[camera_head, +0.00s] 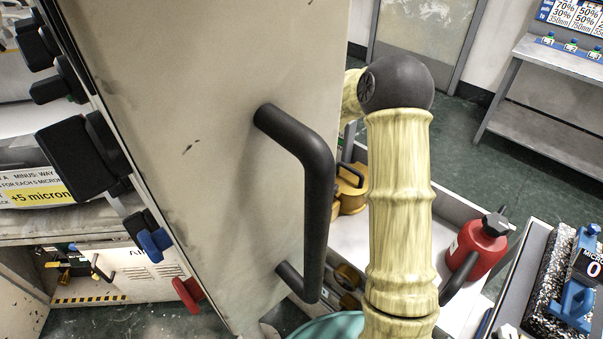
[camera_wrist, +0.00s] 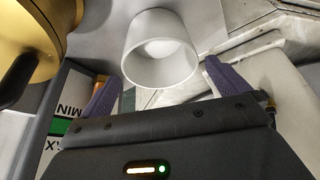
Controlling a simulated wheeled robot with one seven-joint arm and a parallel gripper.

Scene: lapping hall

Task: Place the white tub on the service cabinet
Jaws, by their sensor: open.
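The white tub (camera_wrist: 160,70), a plain round vessel, shows in the wrist view just ahead of my gripper (camera_wrist: 164,70). The gripper's two purple fingers are spread, one on each side of the tub's near part, and do not visibly close on it. The tub's base and what it rests on are not clear. In the head view my arm reaches down and away, and my gripper and the tub are hidden. I cannot tell which piece of furniture is the service cabinet.
A tall beige panel (camera_head: 215,140) with a black bar handle (camera_head: 318,190) fills the left-centre of the head view, close to my arm. A red canister (camera_head: 478,243) stands right of my arm. In the wrist view a brass-coloured object (camera_wrist: 35,30) is close at upper left.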

